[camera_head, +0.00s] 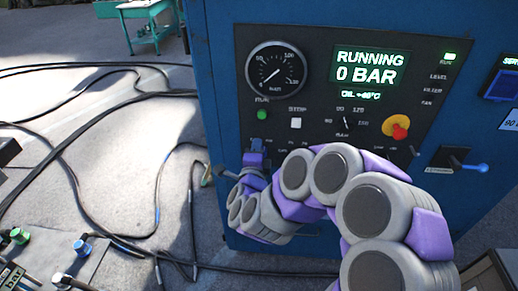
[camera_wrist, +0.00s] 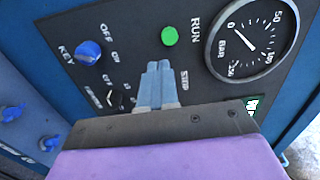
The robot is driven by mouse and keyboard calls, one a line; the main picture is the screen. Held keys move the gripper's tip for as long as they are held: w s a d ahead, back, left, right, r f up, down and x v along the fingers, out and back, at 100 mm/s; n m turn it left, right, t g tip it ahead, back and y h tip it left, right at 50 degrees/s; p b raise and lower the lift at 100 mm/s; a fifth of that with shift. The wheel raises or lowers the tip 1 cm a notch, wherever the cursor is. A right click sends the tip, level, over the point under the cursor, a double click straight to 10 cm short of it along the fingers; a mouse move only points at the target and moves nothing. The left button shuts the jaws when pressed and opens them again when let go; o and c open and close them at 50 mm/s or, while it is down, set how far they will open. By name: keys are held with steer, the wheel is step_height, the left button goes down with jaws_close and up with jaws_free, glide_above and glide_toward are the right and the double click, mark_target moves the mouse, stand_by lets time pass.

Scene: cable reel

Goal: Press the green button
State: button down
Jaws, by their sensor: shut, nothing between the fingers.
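The green button (camera_head: 262,115) sits on the dark control panel (camera_head: 312,39) of the blue cabinet, below the gauge. It also shows in the wrist view (camera_wrist: 169,36), next to the label RUN. In the wrist view my blue-grey fingertips (camera_wrist: 158,66) point toward the panel, slightly below the button in the picture. They appear apart from it, and the button is fully visible. The display (camera_head: 371,68) reads RUNNING, 0 BAR.
A white square button (camera_head: 296,123) is right of the green one. A round gauge (camera_head: 277,70), a yellow-and-red knob (camera_head: 396,128) and a blue-handled lever (camera_head: 466,164) are also on the cabinet. A blue key knob (camera_wrist: 88,52) is left of my fingers. Black cables (camera_head: 75,180) cross the floor.

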steer(key=s+b, duration=0.2)
steer(key=b, duration=0.4)
steer(key=shift+a, duration=0.15)
stand_by(0.3)
